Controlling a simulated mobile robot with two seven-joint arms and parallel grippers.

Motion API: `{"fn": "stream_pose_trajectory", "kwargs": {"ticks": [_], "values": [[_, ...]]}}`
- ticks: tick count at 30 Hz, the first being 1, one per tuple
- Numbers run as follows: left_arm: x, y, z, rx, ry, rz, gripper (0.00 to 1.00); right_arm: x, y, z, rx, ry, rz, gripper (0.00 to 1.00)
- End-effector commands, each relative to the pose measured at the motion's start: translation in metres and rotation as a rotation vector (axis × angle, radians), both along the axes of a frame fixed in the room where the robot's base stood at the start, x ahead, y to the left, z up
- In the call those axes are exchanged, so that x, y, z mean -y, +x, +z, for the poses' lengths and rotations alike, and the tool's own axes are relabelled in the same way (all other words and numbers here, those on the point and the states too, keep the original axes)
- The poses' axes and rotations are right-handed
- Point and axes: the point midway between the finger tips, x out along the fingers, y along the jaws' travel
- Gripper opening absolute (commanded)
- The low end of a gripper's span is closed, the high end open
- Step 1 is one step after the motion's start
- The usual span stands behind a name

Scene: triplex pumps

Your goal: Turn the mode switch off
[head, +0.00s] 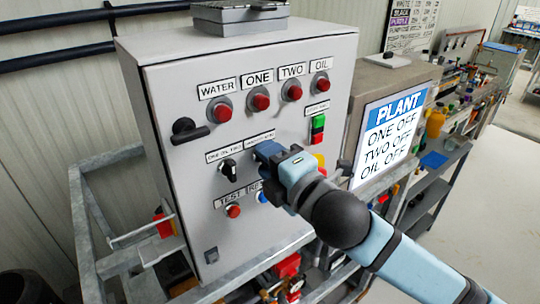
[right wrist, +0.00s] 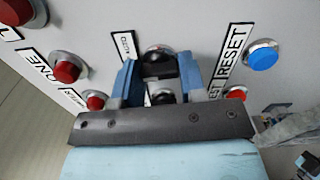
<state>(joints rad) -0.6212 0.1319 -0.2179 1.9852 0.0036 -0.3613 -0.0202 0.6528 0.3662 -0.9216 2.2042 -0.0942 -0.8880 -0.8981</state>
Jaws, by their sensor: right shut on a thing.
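The mode switch is a black knob (right wrist: 158,64) on the grey control cabinet (head: 185,95), with a small label beside it. My right gripper (head: 264,153) reaches in from the lower right and hides this knob in the head view. In the right wrist view its blue fingers (right wrist: 159,72) lie on both sides of the knob, shut on it. The exact pointing of the knob is hard to read between the fingers. My left gripper is not in view.
A second black selector (head: 228,170) sits just left of my right gripper. A red button (head: 233,211) and a blue button (head: 262,197) are close below. Red lamps (head: 261,101) line the top. A black door handle (head: 187,131) juts out at left. A PLANT sign (head: 390,132) reads ONE OFF, TWO OFF, OIL OFF.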

Motion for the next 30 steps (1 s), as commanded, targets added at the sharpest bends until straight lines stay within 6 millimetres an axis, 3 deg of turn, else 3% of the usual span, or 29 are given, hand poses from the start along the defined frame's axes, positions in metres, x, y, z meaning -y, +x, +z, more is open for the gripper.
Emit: {"fn": "stream_pose_trajectory", "kwargs": {"ticks": [23, 24, 26, 30], "values": [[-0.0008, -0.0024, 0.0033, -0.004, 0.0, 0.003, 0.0, 0.0005, 0.0006, 0.0019, -0.058, 0.087, -0.001, 0.15], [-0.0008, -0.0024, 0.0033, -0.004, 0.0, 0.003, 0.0, 0.0005, 0.0006, 0.002, -0.058, 0.087, -0.002, 0.47], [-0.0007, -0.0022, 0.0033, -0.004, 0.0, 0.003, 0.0, 0.0005, 0.0006, 0.0018, -0.058, 0.087, -0.001, 0.61], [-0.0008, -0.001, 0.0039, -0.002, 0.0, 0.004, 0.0, 0.0003, 0.0003, 0.0011, -0.059, 0.086, -0.001, 0.64]]}}
